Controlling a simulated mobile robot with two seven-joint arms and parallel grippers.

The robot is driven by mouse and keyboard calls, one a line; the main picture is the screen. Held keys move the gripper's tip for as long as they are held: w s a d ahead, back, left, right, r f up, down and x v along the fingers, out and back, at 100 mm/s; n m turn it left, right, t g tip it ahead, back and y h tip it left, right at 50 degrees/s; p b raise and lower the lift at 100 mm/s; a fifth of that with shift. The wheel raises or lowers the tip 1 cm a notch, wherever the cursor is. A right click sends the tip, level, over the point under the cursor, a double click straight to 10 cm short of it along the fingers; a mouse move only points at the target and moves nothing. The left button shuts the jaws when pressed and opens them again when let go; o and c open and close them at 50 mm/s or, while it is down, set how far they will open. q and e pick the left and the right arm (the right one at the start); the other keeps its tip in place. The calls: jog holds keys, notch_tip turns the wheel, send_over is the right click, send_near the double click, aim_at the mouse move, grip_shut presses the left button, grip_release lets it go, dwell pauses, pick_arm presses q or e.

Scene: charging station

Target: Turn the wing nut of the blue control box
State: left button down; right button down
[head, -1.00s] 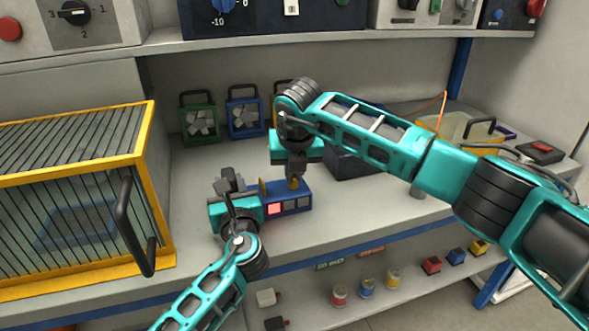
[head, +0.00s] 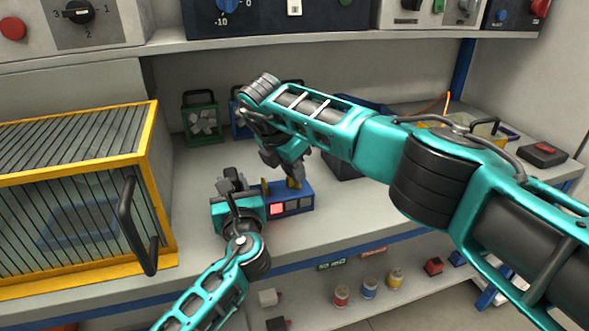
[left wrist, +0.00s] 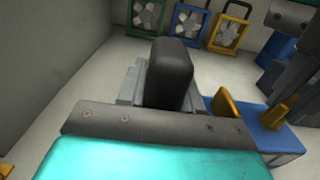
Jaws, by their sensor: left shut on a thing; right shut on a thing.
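The blue control box (head: 306,204) stands on the bench, with a lit red square (head: 277,209) on its front. A gold wing nut (head: 294,183) shows on its top; a second gold piece (head: 266,188) stands to the left. Both gold pieces also show in the left wrist view, on the blue box (left wrist: 262,140). My right gripper (head: 291,176) reaches down, tilted, and is shut on the wing nut. My left gripper (head: 232,188) is shut at the box's left end, seemingly on the box; its grip is hidden. A dark left finger (left wrist: 170,72) fills the left wrist view.
A yellow-framed cage (head: 75,200) with a black handle stands at the left. Small framed fans (head: 203,120) line the back. A shelf with control panels (head: 275,20) hangs above. A lower shelf holds spools (head: 369,289) and small blocks.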

jog(key=shift+f+m+g, duration=0.2)
jog(key=shift+m+g, duration=0.1)
jog(key=shift+m, duration=0.4)
jog(key=c, duration=1.2)
grip_release()
jog(key=shift+r, duration=0.1)
jog(key=v, duration=1.2)
jog(key=shift+a, duration=0.15)
jog(key=shift+o, duration=0.5)
